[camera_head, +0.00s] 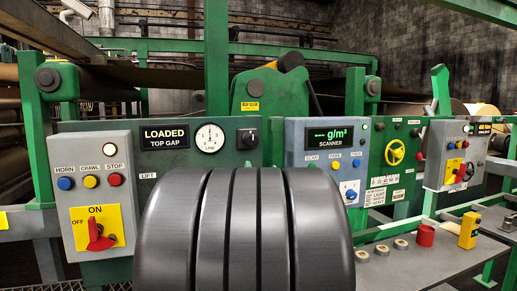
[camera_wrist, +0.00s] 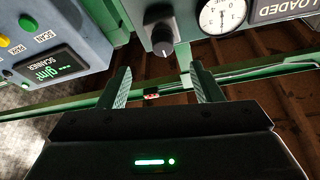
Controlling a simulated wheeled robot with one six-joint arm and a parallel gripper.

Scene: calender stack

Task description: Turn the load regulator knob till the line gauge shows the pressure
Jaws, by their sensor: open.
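A black knob (camera_head: 247,138) sits on the green panel, just right of a round white dial gauge (camera_head: 210,138). In the wrist view the picture is turned over, and the knob (camera_wrist: 163,38) is at the top middle, left of the gauge (camera_wrist: 222,14). The gauge's scale and needle are too small to read surely. My gripper (camera_wrist: 161,72) is open and empty. Its two fingers point toward the panel, with the knob beyond them and apart from them. In the head view my gripper is not visible; a large dark ribbed shape fills the front.
A black display (camera_head: 165,137) reads LOADED TOP GAP. A grey button box (camera_head: 98,150) with a red rotary switch (camera_head: 99,235) stands at the left. A scanner box (camera_head: 322,160) stands to the right. A yellow handwheel (camera_head: 395,152) and a bench (camera_head: 410,265) with a red cup (camera_head: 425,236) lie further right.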

